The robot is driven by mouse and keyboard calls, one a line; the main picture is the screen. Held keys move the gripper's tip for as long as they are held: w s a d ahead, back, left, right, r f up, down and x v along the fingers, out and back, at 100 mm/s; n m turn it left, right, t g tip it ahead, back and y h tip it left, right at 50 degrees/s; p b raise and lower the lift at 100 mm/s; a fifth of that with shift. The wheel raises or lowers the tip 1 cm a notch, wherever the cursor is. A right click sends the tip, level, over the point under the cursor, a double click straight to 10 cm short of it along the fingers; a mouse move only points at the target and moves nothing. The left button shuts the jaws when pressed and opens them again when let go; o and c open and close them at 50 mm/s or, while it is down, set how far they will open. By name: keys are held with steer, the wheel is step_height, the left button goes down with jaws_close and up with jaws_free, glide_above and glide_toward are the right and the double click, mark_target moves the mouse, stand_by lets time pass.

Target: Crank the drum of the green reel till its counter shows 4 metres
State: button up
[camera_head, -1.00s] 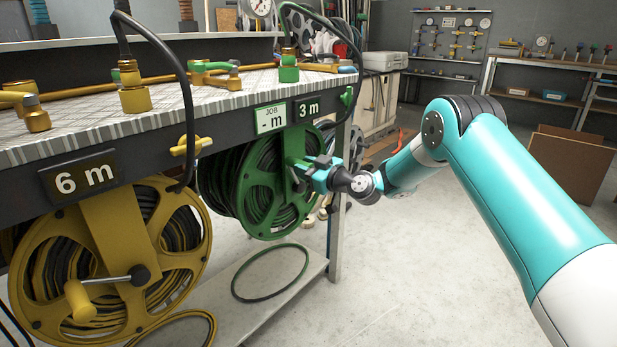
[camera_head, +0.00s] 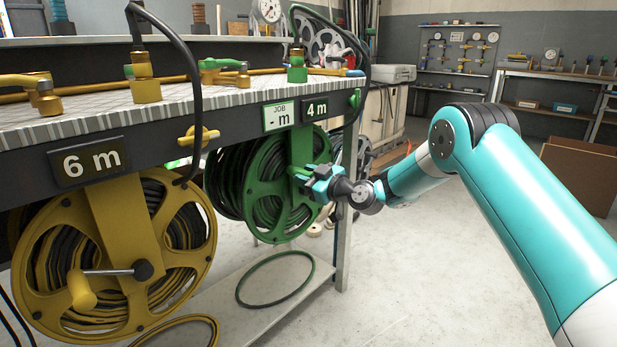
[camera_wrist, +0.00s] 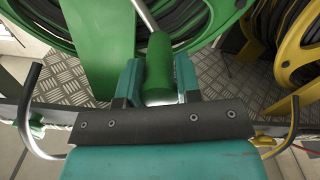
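The green reel (camera_head: 262,205) hangs under the bench edge, with dark hose wound on its drum. Its counter (camera_head: 316,110) reads 4 m. My gripper (camera_head: 308,178) is at the front of the green reel. In the wrist view the green crank handle (camera_wrist: 160,62) stands between my gripper's two fingers (camera_wrist: 158,85), which are closed around it. The metal crank arm (camera_wrist: 145,14) runs up from the handle. In the head view my gripper mostly hides the handle.
The yellow reel (camera_head: 60,240), with its own crank knob (camera_head: 82,290) and a 6 m counter (camera_head: 88,161), stands at the left. A green hose loop (camera_head: 243,297) lies on the lower shelf. A bench leg (camera_head: 345,235) stands right of the green reel. Floor at the right is clear.

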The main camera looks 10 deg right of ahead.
steer(key=o, duration=0.3)
steer(key=shift+o, duration=0.2)
steer(key=v, duration=1.7)
steer(key=shift+s, duration=0.15)
